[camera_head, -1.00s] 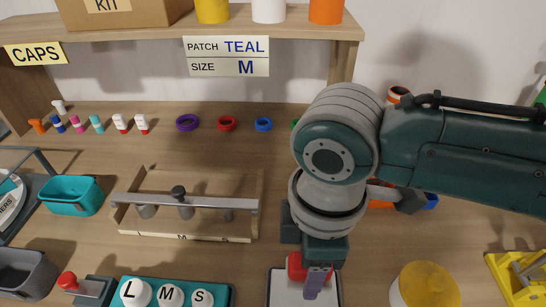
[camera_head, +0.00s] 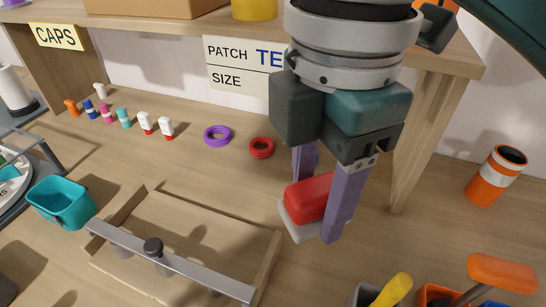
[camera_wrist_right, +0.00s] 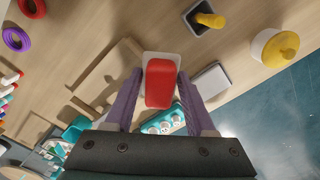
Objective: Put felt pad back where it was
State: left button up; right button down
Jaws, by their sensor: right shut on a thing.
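The felt pad shows as a red block (camera_head: 308,197) with a pale grey-white base (camera_head: 298,228). My right gripper (camera_head: 318,208) is shut on it, with one purple finger on each side. It hangs tilted in the air above the table, right of the wooden rack. The right wrist view shows its red top (camera_wrist_right: 160,85) between the purple fingers, with the pale base edge beyond. A flat pale plate (camera_wrist_right: 211,82) lies on the table to its right in that view. My left gripper is not in view.
The wooden rack (camera_head: 262,283) with a grey bar stands at lower left, beside a teal bin (camera_head: 62,203). Purple (camera_head: 217,136) and red rings (camera_head: 261,147) lie behind. A shelf post (camera_head: 425,140) and an orange-white cylinder (camera_head: 497,176) stand right. Orange- and yellow-handled tools occupy the lower right.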

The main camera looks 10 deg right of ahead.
notch_tip(320, 180, down, 3)
jog(key=shift+f+b, duration=0.15)
jog(key=shift+b, duration=0.85)
jog(key=b, duration=0.2)
send_over(298, 291)
notch_tip(298, 291, down, 12)
jog(key=shift+s+f, duration=0.1)
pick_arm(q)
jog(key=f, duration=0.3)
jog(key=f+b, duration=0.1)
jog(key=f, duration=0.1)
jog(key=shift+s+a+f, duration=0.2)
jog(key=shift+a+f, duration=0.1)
pick_arm(e)
notch_tip(298, 291, down, 4)
jog(key=shift+f, duration=0.2)
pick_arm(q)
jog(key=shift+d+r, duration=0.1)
